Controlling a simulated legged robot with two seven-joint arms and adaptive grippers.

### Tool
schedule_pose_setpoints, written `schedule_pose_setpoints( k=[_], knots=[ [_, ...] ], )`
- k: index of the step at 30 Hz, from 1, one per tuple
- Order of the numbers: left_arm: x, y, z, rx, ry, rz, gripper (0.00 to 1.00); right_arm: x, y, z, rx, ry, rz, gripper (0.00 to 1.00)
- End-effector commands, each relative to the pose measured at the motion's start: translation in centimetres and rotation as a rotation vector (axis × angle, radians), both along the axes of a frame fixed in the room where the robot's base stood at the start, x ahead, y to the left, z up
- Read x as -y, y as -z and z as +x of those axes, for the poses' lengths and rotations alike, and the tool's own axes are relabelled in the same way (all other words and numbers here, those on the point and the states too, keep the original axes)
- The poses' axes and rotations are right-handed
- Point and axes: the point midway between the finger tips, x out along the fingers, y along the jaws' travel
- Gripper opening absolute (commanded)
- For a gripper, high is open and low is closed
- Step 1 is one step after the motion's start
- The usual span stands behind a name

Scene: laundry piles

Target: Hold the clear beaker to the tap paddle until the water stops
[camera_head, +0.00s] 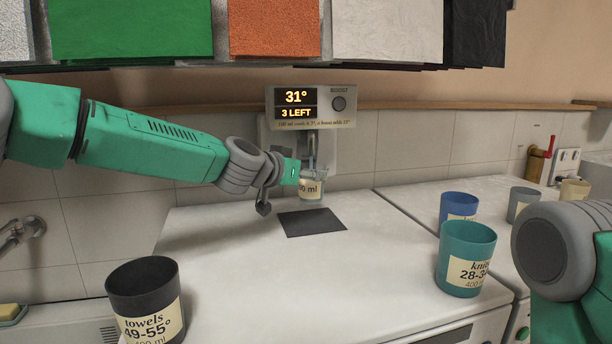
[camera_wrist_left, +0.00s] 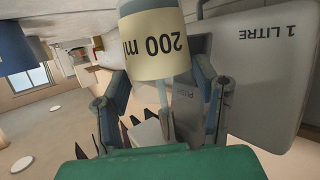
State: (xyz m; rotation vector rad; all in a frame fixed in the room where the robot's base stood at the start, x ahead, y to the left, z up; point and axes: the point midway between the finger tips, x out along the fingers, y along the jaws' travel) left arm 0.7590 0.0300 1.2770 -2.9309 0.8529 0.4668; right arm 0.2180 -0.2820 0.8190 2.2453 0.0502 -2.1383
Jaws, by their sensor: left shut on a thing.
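The clear beaker (camera_head: 312,190), with a cream label, is under the tap unit in the head view. Its "200 ml" label (camera_wrist_left: 152,46) shows inverted in the wrist view. My left gripper (camera_head: 292,176) is shut on the beaker; its dark fingers (camera_wrist_left: 160,92) show either side of it. The grey paddle marked PUSH (camera_wrist_left: 184,94) is just behind the beaker; I cannot tell if they touch. The tap unit's display (camera_head: 296,104) reads 31° and 3 LEFT. A pale narrow column shows by the paddle; I cannot tell if it is running water. My right gripper is out of view.
A dark grey mat (camera_head: 312,223) lies on the white top below the beaker. A black towels cup (camera_head: 144,290) stands front left. A teal cup (camera_head: 467,250) and a blue cup (camera_head: 458,206) stand right. Hanging cloths (camera_head: 273,27) line the top.

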Motion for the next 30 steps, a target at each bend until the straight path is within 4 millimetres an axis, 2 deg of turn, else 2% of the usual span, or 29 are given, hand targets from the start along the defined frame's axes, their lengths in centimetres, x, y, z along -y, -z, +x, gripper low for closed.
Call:
schedule_pose_setpoints(
  k=[17,30],
  knots=[
    [0.0,-0.1,-0.1,0.002,-0.001,0.000,0.12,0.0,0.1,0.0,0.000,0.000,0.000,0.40],
    [0.8,-0.1,-2.6,0.002,0.000,0.000,0.12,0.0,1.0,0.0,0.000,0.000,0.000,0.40]
  ],
)
